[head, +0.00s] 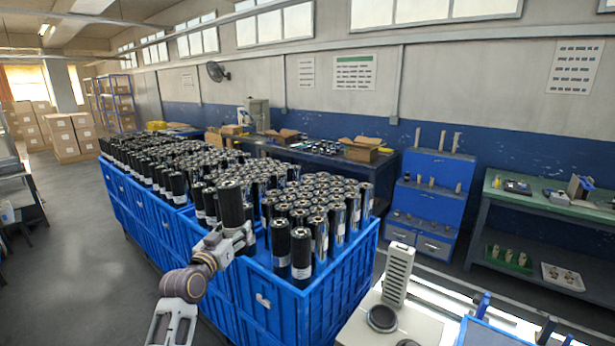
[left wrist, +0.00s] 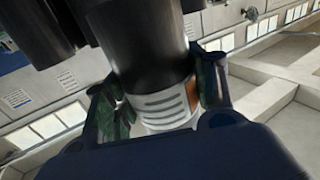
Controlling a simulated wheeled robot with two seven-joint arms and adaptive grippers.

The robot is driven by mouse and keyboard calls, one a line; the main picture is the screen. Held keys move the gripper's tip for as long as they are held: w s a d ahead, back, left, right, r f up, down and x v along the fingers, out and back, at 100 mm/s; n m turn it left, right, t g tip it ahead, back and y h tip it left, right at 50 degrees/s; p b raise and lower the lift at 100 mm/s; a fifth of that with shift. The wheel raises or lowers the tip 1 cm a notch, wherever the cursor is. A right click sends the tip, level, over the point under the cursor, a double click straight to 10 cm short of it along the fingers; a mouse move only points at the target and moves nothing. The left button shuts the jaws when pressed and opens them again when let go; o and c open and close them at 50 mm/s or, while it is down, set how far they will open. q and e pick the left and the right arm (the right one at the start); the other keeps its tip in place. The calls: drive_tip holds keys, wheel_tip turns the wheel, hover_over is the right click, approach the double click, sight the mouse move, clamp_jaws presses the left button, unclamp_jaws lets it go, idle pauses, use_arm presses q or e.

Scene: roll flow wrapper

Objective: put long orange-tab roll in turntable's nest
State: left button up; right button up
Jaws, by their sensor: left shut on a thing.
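My left gripper (head: 240,236) is shut on a black roll (head: 231,203) and holds it roughly upright above the blue crates. In the left wrist view the roll (left wrist: 145,55) sits between the two fingers (left wrist: 163,95). It has a white label with grey lines and an orange patch beside the right finger. A dark round disc (head: 382,317) lies on a white machine top at the lower right; I cannot tell whether this is the turntable's nest. My right gripper is not in view.
Blue crates (head: 262,300) packed with several upright black rolls (head: 301,255) fill the middle. A tall pale ribbed post (head: 398,275) stands beside the disc. A blue shelf unit (head: 437,190) and a green-topped bench (head: 540,200) stand behind at the right. Grey floor (head: 75,270) is open at the left.

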use_arm(q)
drive_tip(key=s+f+n+y, duration=0.2)
drive_tip(key=s+f+y, duration=0.2)
drive_tip(key=s+f, duration=1.7)
wheel_tip(320, 180, down, 4)
drive_tip(key=shift+s+a+r+n+t, duration=0.25)
drive_tip(key=shift+a+n+t, duration=0.05)
drive_tip(key=shift+a, duration=0.05)
idle(1.3)
drive_tip(key=shift+s, duration=0.1)
